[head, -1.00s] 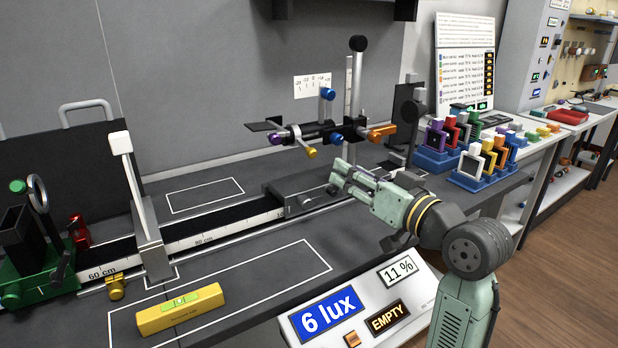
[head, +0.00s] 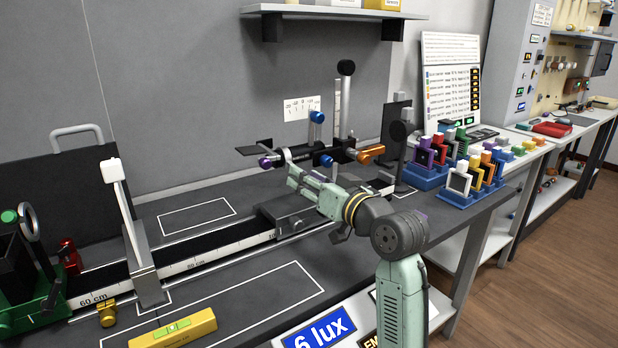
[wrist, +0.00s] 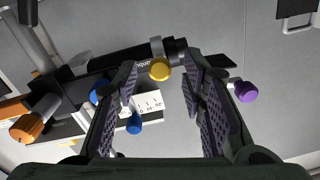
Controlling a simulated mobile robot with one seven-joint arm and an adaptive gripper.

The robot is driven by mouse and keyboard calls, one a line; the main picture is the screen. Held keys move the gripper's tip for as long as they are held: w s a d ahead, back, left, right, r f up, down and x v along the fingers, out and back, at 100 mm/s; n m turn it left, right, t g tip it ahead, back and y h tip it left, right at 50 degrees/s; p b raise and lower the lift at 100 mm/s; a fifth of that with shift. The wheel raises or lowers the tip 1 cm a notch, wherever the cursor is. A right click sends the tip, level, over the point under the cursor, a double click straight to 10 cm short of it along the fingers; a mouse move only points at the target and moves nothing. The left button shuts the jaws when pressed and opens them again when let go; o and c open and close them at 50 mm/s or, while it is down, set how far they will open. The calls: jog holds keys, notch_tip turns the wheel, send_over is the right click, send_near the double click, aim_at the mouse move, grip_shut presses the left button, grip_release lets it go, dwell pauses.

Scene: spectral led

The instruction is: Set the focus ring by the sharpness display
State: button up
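My gripper (head: 294,178) is open in front of the dark optical tube assembly (head: 300,153) on the post. In the wrist view, a gold knob (wrist: 160,70) on the tube shows between the spread fingers (wrist: 160,75), apparently untouched. The gold knob is hidden in the head view. The tube also carries a purple knob (wrist: 245,91), an orange knob (wrist: 28,128) and blue knobs (wrist: 134,124). I cannot tell which part is the focus ring. The display panel (head: 325,330) reads "6 lux"; its other readouts are cut off by the lower edge or hidden by my arm.
The black rail (head: 205,243) with a centimetre scale runs along the bench. A yellow level (head: 172,328) lies in front. Racks of coloured framed pieces (head: 463,190) stand at the right. A grey shelf (head: 330,12) hangs above.

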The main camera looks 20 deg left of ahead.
jog(key=shift+c, duration=0.3)
grip_shut()
dwell(0.6)
